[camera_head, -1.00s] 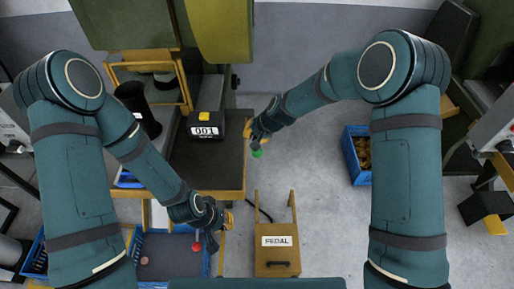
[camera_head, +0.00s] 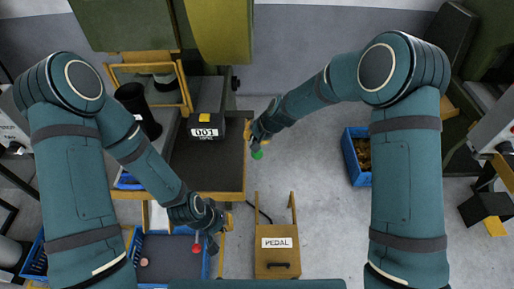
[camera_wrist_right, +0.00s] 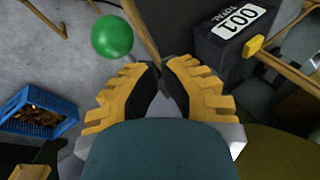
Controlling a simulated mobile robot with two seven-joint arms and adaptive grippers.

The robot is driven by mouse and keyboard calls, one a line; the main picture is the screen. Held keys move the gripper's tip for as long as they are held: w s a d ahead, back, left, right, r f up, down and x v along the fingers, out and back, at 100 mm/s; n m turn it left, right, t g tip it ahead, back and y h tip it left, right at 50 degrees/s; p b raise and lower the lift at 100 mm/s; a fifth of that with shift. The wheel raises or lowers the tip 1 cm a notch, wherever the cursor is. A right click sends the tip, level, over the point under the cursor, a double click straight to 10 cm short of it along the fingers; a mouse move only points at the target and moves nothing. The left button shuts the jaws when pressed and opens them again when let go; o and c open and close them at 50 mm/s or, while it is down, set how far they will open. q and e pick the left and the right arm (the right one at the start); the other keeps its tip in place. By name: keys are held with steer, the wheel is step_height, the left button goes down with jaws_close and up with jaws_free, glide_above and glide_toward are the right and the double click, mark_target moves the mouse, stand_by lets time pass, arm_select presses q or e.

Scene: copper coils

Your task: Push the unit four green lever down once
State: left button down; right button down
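The green lever's round knob (camera_head: 257,155) shows in the head view at the right edge of the machine's dark bench, just below my right gripper (camera_head: 249,131). The knob also shows in the right wrist view (camera_wrist_right: 112,36), ahead and left of my right fingertips (camera_wrist_right: 160,72). These yellow fingers are drawn together with nothing seen between them, and look apart from the knob. Much of the lever's rod is hidden. My left gripper (camera_head: 219,226) hangs near a red knob (camera_head: 196,248) low in the head view. Its fingers are too small to judge.
A black counter box (camera_head: 205,132) reading 001 stands on the bench (camera_head: 210,170). A yellow pedal box (camera_head: 277,252) sits on the floor in front. Blue bins stand at lower left (camera_head: 205,262) and at right (camera_head: 352,165).

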steer(key=shift+f, duration=0.15)
steer(key=shift+s+f+b, duration=0.15)
steer(key=shift+f+b, duration=0.1)
steer(key=shift+b, duration=0.15)
steer(key=shift+s+f+b, duration=0.25)
steer(key=shift+f+b, duration=0.25)
steer(key=shift+f, duration=0.1)
steer(key=shift+s+f+b, duration=0.2)
steer(key=shift+f+b, duration=0.3)
steer(key=shift+f, duration=0.1)
stand_by(1.5)
steer(key=shift+s+f+b, duration=0.15)
steer(key=shift+s+f, duration=0.1)
steer(key=shift+f, duration=0.35)
steer(key=shift+s+f+b, duration=0.15)
steer(key=shift+s+f, duration=0.1)
steer(key=shift+f, duration=0.35)
stand_by(1.1)
steer(key=shift+r, duration=0.1)
stand_by(0.5)
steer(key=shift+w+r+p, duration=0.35)
steer(key=shift+r+p, duration=0.3)
steer(key=shift+r, duration=0.25)
steer(key=shift+w+r+p, duration=0.4)
steer(key=shift+r+p, duration=0.3)
steer(key=shift+r, duration=0.2)
steer(key=shift+w+r+p, duration=0.35)
steer(key=shift+r+p, duration=0.3)
steer(key=shift+r, duration=0.25)
steer(key=shift+r, duration=0.1)
